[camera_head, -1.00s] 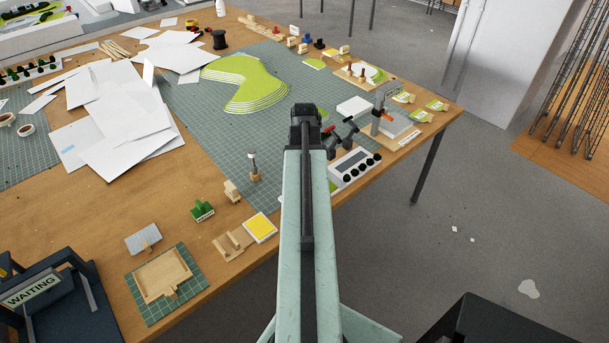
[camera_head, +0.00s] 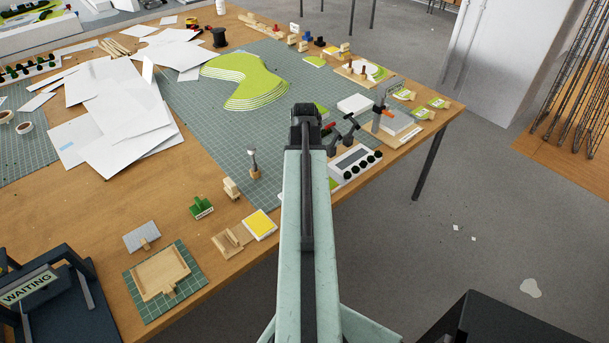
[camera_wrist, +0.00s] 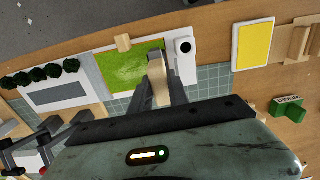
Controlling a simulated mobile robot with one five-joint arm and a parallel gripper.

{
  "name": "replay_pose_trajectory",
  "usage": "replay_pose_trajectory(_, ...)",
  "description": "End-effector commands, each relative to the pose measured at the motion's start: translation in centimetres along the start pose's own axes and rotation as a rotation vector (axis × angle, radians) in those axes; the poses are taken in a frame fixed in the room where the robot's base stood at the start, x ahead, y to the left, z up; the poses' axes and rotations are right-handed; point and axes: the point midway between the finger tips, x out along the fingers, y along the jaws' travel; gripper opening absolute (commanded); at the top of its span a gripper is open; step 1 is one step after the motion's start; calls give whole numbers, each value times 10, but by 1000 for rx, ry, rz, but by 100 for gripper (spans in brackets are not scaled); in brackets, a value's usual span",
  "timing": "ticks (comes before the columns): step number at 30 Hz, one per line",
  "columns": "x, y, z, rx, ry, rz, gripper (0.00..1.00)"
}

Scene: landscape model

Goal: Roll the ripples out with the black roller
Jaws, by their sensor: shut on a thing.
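In the wrist view, my gripper (camera_wrist: 162,85) is shut on a pale wooden piece (camera_wrist: 157,72), which looks like a handle. I cannot make out a black roller on it. A bright green, glossy sheet (camera_wrist: 118,72) lies flat just behind the held piece, with a small wooden block at its far edge. I cannot tell whether the piece touches the sheet. In the head view my arm hides the gripper and most of the sheet; only a green sliver (camera_head: 333,186) shows beside the arm.
A white block with a black disc (camera_wrist: 185,58) is beside the sheet. A yellow pad (camera_head: 260,225), a green block (camera_head: 202,208) and an upright tool (camera_head: 254,165) stand to the left.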

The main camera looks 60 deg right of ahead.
Motion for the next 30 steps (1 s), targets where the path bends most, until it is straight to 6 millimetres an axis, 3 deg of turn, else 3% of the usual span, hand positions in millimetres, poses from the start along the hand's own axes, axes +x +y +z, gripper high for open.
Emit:
replay_pose_trajectory(14, 7, 2, 0, 1, 0, 0, 0)
replay_pose_trajectory(25, 5, 34, 0, 2, 0, 0, 0)
replay_pose_trajectory(30, 5, 37, 2, 1, 0, 0, 0)
